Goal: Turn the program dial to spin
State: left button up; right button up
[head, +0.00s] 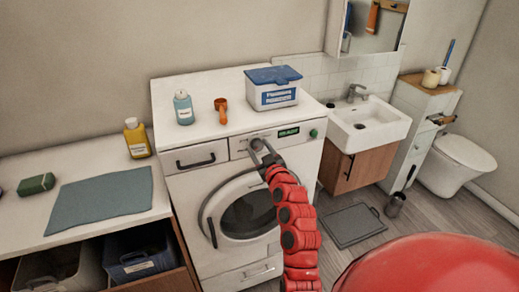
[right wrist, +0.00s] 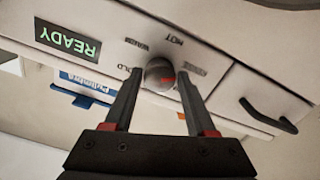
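The washing machine (head: 240,190) stands in the middle of the head view. My right gripper (head: 260,147) is at the front panel. In the right wrist view the right gripper (right wrist: 160,80) is open, with one finger on each side of the dial and a small gap at each side. My left gripper is not in view.
The panel display (right wrist: 68,42) reads READY, and a green button (head: 313,133) sits right of it. A drawer handle (head: 195,162) is at the panel's left.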

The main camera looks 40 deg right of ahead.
grip_shut()
jog(key=shift+m, duration=0.3)
jog(key=shift+m+b, duration=0.8)
jog(key=shift+m, duration=0.1)
jog(key=m+b, duration=0.1)
jog(key=m, duration=0.1)
jog(key=shift+d+m, duration=0.1)
jog(key=shift+m, duration=0.2)
jog(key=m+b, duration=0.1)
jog(key=m, duration=0.2)
jog(key=shift+m, duration=1.9)
